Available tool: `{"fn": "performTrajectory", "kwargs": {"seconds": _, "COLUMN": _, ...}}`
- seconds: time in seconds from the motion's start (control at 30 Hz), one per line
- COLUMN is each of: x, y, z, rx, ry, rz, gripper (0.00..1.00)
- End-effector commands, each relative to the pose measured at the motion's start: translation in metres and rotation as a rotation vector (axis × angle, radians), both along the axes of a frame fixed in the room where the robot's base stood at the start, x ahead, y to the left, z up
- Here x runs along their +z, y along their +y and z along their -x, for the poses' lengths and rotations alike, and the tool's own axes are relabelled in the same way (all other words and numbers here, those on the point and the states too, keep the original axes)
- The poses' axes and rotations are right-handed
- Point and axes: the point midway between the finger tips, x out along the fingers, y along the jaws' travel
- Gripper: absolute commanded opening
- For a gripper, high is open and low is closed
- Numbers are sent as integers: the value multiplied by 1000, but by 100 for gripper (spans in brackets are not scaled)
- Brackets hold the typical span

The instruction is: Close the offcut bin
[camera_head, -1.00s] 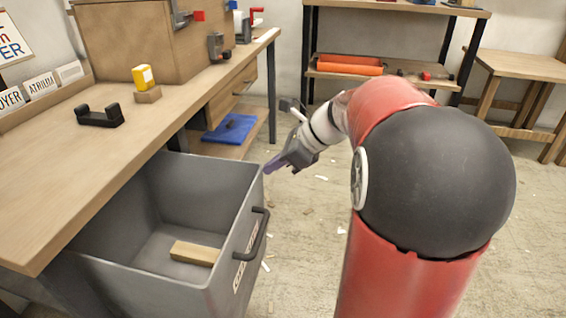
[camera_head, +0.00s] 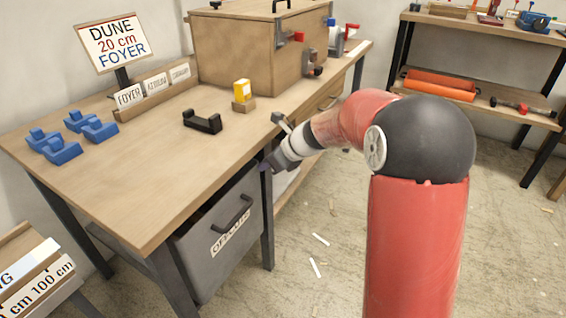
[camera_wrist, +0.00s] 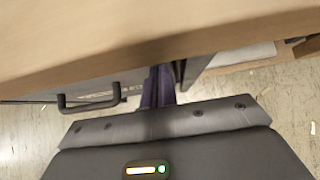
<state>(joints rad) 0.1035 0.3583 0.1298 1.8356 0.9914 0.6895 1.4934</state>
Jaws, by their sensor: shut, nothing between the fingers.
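My gripper (camera_head: 266,167) is at the bench's front edge, close to the upper right corner of the bin front. I cannot tell whether it touches. In the wrist view my gripper's fingers (camera_wrist: 158,88) are together with nothing between them, below the bench edge. The bin handle (camera_wrist: 90,103) shows left of the fingers.
The workbench top (camera_head: 150,200) overhangs the bin and carries blue blocks (camera_head: 72,138), a black holder (camera_head: 202,121), a yellow item (camera_head: 242,91) and a wooden box (camera_head: 240,50). A dark bench leg (camera_head: 267,220) stands right of the bin. The floor ahead is mostly free, with scraps.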

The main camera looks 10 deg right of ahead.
Motion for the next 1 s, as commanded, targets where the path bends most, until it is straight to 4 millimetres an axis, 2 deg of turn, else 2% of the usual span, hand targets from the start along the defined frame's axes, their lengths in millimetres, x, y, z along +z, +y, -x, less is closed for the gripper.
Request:
{"fn": "performTrajectory", "kwargs": {"seconds": 0.2, "x": 1, "y": 11, "z": -8, "rx": 0, "ry": -1, "rz": -1, "gripper": 0}}
{"fn": "performTrajectory", "kwargs": {"seconds": 0.67, "x": 2, "y": 15, "z": -11, "rx": -1, "ry": -7, "rz": -4, "gripper": 0}}
{"fn": "performTrajectory", "kwargs": {"seconds": 0.83, "x": 14, "y": 6, "z": -5, "rx": -3, "ry": -10, "rz": -4, "gripper": 0}}
{"fn": "performTrajectory", "kwargs": {"seconds": 1.0, "x": 34, "y": -14, "z": 10, "rx": -4, "ry": -7, "rz": -1, "gripper": 0}}
